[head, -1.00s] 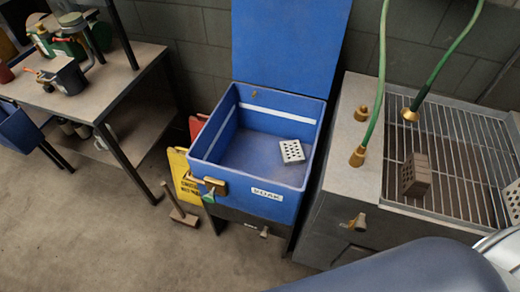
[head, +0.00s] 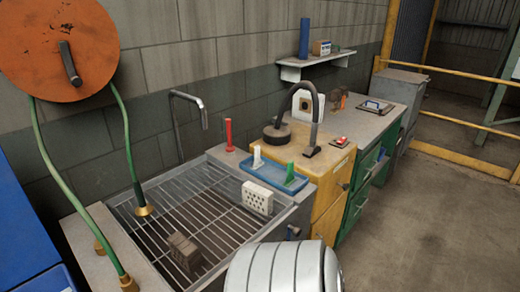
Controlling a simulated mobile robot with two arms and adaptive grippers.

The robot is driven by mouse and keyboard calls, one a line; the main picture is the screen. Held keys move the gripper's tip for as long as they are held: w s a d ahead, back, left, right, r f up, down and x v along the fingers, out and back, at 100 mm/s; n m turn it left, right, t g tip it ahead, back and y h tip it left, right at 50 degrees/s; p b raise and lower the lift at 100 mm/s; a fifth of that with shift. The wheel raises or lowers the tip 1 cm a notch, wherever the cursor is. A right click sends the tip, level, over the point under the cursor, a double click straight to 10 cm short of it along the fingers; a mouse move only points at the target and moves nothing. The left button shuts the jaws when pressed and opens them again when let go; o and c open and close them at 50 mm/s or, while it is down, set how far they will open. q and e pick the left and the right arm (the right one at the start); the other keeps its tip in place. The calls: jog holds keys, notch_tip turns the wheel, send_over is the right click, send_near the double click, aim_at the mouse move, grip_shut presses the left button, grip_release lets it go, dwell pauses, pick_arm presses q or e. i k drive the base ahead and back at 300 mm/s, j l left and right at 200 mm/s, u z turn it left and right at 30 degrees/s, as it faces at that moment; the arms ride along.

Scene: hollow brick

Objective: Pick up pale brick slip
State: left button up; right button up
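A pale perforated brick (head: 257,198) stands on edge at the right side of a sink (head: 185,215) with a wire rack, its holed face towards me. A darker brown brick (head: 184,252) lies on the rack nearer to me. Neither gripper shows in the head view. A white ribbed rounded part at the bottom centre seems to be mine and hides the sink's near right corner.
A brass hose nozzle (head: 145,210) hangs over the rack. Open concrete floor (head: 430,225) lies to the right.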

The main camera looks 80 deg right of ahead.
aim_at(255, 197)
jog(key=z, duration=2.5)
